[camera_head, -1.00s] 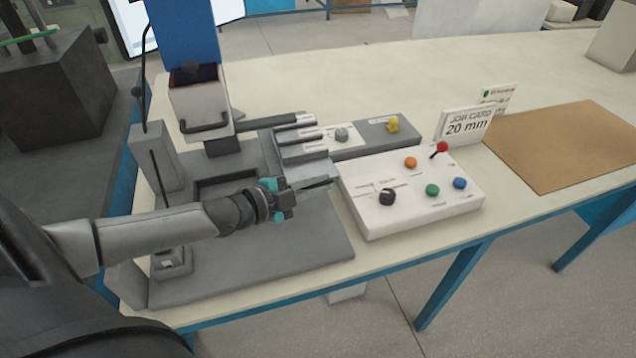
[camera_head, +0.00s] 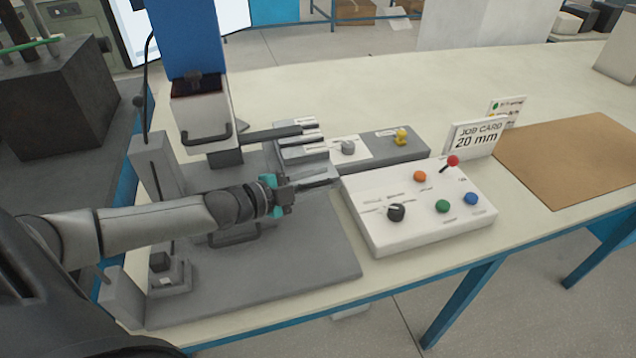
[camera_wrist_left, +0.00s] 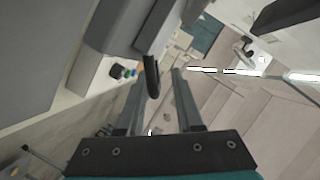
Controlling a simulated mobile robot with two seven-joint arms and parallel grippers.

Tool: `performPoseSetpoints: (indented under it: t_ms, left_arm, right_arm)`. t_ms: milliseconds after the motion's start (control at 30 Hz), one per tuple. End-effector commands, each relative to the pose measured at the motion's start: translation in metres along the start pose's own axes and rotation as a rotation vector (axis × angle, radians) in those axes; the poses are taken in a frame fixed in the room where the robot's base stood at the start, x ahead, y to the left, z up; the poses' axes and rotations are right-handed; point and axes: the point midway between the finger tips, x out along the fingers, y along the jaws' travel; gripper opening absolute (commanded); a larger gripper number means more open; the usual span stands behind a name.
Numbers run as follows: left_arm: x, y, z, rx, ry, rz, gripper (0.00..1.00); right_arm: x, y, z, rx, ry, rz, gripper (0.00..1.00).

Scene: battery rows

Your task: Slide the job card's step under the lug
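The job card (camera_head: 478,136) reads 20 mm and stands behind the control box. A grey stepped block (camera_head: 303,150) with several steps lies at the right of the grey machine. A dark bar (camera_head: 272,133) sticks out from the machine's head towards the block's top; it may be the lug, and I cannot tell whether it touches. My left gripper (camera_head: 334,179) is low at the block's front end. Its fingers (camera_wrist_left: 160,80) are apart in the left wrist view, with a dark curved piece (camera_wrist_left: 152,76) appearing between them; contact is unclear. My right gripper is not in view.
The white control box (camera_head: 385,235), with several coloured knobs and a red-tipped lever, stands close right of my left gripper. A brown mat (camera_head: 570,160) lies at the right. The table's back middle is clear.

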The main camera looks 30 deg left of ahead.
Motion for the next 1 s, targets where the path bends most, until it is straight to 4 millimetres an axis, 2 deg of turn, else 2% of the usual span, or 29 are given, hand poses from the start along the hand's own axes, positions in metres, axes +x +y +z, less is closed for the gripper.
performPoseSetpoints:
  t_ms: [300,467,1000]
  left_arm:
    - [-0.001,0.002,-0.001,-0.002,0.003,0.003,0.42]
    - [-0.007,0.003,-0.001,-0.003,0.002,0.005,0.42]
    - [-0.064,0.002,-0.002,-0.004,0.001,0.006,0.42]
  right_arm:
    - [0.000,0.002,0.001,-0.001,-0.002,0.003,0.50]
    - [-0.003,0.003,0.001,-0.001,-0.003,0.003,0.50]
    - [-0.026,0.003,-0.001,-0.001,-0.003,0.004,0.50]
